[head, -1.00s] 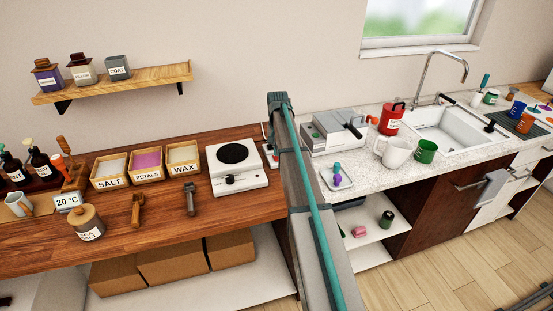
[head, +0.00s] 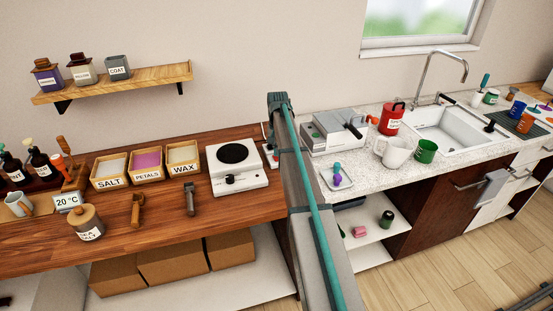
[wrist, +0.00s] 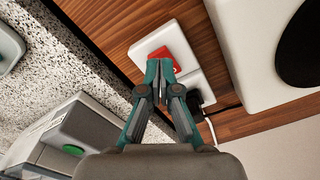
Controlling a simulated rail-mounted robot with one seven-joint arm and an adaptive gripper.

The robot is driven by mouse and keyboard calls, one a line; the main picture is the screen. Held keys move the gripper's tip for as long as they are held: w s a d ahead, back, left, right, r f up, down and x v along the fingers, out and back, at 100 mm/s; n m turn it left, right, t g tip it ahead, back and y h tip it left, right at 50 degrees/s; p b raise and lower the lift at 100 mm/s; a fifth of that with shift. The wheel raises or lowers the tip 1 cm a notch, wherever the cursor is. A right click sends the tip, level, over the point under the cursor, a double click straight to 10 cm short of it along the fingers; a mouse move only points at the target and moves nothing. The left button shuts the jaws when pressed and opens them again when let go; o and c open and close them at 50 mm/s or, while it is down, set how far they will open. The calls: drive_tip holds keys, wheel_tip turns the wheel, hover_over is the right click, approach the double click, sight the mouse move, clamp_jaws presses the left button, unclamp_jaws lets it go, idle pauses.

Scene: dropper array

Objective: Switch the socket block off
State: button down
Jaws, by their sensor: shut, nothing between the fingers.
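The socket block (wrist: 148,45) is white and lies on the wooden worktop in the wrist view. Its red rocker switch (wrist: 178,56) faces up, and a black plug (wrist: 194,100) with a white cord sits at its other end. My gripper (wrist: 160,68) is shut and empty, its fingertips at the near edge of the red switch. I cannot tell whether they touch it. The fingers hide part of the block and the switch's near edge. In the head view a sliver of the socket block (head: 271,158) shows left of my arm, which hides my gripper.
A white hot plate (head: 236,181) with a black disc stands left of the block. A grey-white device (head: 325,136) with a green button stands on the speckled counter to the right. A tray (head: 327,179) with small coloured droppers lies in front of it.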

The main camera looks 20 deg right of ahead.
sight(277, 158)
drive_tip(key=shift+f+b, duration=0.4)
drive_tip(key=shift+f, duration=0.75)
idle(0.6)
drive_tip(key=shift+r, duration=0.1)
drive_tip(key=shift+r+p, duration=1.8)
drive_tip(key=shift+r, duration=1.65)
